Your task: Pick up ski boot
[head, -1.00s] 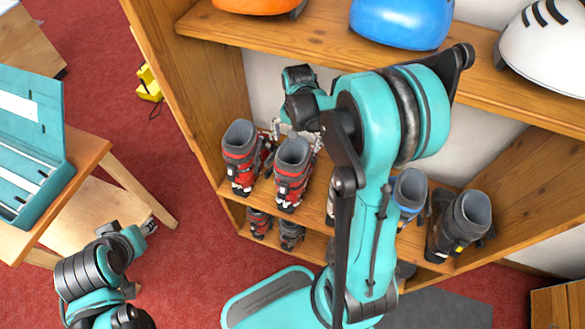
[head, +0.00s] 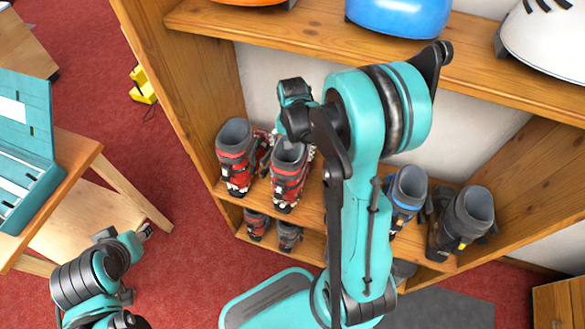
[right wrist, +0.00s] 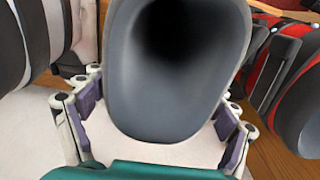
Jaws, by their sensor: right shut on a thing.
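A red and grey ski boot (head: 287,182) with a dark grey liner stands upright on the upper boot shelf. Its open top (right wrist: 177,70) fills the middle of the right wrist view. My right gripper (right wrist: 160,110) is shut on it, with one finger on each side of the cuff. In the head view the right gripper (head: 290,138) is mostly hidden by its own wrist and the boot. My left gripper (head: 146,231) is low at the left, away from the boots; its fingers are too small to judge.
A second red boot (head: 237,165) stands close on the left. A blue-trimmed boot (head: 407,195) and a dark boot (head: 463,220) stand to the right. The helmet shelf (head: 300,42) is above, and smaller-looking boots (head: 289,236) are below. A table (head: 75,160) stands at left.

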